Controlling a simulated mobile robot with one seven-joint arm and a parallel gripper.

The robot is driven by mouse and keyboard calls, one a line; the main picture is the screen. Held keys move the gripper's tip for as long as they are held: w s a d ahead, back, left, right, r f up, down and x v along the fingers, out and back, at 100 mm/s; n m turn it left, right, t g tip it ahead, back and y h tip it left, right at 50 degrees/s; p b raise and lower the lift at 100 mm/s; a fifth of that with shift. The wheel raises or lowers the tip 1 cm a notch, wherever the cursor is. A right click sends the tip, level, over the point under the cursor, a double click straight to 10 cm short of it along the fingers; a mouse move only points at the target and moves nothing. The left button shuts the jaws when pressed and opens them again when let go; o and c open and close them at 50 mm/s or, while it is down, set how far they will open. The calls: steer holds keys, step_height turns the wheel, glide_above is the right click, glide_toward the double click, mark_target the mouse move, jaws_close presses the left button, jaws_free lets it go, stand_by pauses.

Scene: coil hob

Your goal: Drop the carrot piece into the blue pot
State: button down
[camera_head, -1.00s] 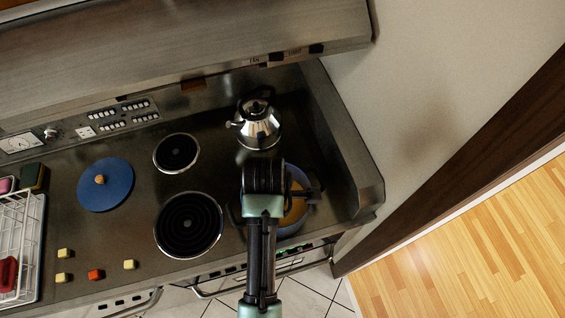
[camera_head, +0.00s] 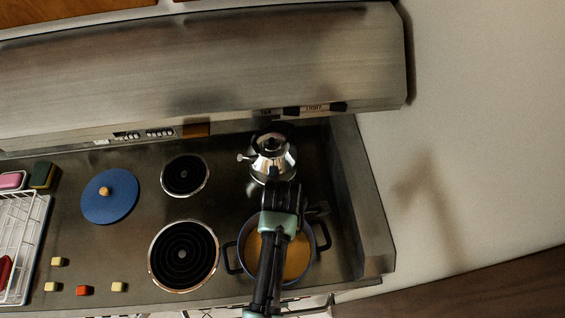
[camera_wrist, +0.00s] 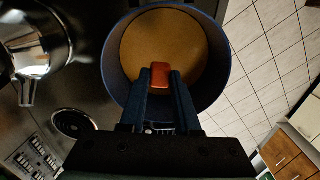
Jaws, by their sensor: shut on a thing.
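The blue pot (camera_head: 242,240) stands at the front right of the hob and holds an orange-brown filling. Its blue wall rings the filling in the wrist view (camera_wrist: 222,75). My gripper (camera_wrist: 160,88) is shut on an orange-red carrot piece (camera_wrist: 160,70), which shows between the fingertips against the pot's opening. In the head view my gripper (camera_head: 282,195) is above the pot's back side. The fingers and the held piece are hidden there, and my arm covers part of the pot. The piece's height above the filling is hard to tell.
A steel kettle (camera_head: 272,158) stands just behind the pot. A blue lid (camera_head: 110,196), a white dish rack (camera_head: 20,235), small yellow blocks (camera_head: 58,261) and another orange-red block (camera_head: 83,290) are at left. Two coil burners (camera_head: 184,255) are bare. A steel side wall (camera_head: 362,215) rises at right.

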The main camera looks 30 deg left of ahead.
steer(key=shift+s+f, duration=0.1)
steer(key=shift+f, duration=0.5)
steer(key=c, duration=0.5)
jaws_free()
steer(key=shift+c, duration=0.2)
